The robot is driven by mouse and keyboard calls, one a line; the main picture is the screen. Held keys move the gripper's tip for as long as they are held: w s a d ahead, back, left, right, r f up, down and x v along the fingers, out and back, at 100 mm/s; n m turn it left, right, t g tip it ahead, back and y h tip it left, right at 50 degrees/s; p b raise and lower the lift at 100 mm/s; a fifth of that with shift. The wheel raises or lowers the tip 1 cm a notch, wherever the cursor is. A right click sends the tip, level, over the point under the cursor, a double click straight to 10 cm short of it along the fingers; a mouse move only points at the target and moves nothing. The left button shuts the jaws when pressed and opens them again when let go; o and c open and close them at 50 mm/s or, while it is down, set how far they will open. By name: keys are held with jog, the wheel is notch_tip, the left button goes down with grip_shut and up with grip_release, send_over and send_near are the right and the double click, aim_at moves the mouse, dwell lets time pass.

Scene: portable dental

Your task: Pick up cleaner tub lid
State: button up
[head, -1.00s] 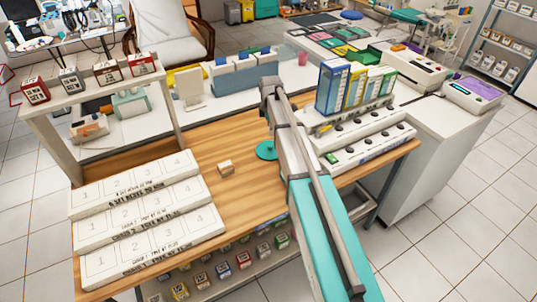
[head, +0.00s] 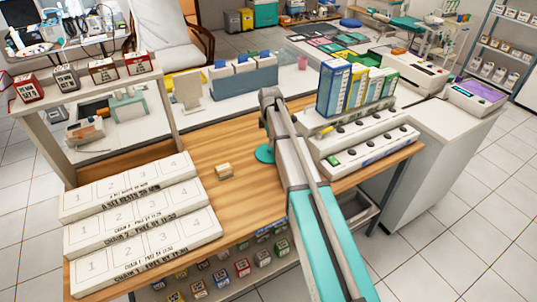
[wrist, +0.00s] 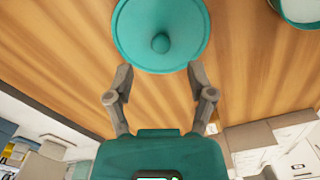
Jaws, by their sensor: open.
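The cleaner tub lid is a round teal disc with a knob in its middle (wrist: 160,25); in the wrist view it is at the top centre, over the wooden table. My gripper (wrist: 158,70) is open and empty, its two fingertips apart by the lid's lower edge in the picture. I cannot tell if they touch it. A teal tub with a pale inside (wrist: 302,10) is cut off at the top right. In the head view a teal disc that looks like the lid (head: 264,153) shows beside my arm; my arm hides my gripper.
A small block (head: 223,170) lies on the wooden table left of the lid. Stepped white numbered trays (head: 140,225) fill the table's left front. Upright coloured boxes (head: 335,88) and a white rack with dark knobs (head: 365,140) stand right of my arm.

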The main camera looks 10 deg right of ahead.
aim_at(270, 149)
jog(key=shift+f, duration=0.1)
jog(key=shift+s+f+b, duration=0.1)
jog(key=shift+f+b, duration=2.45)
jog(key=shift+b, duration=0.1)
jog(key=shift+c, duration=0.3)
jog(key=c, duration=0.7)
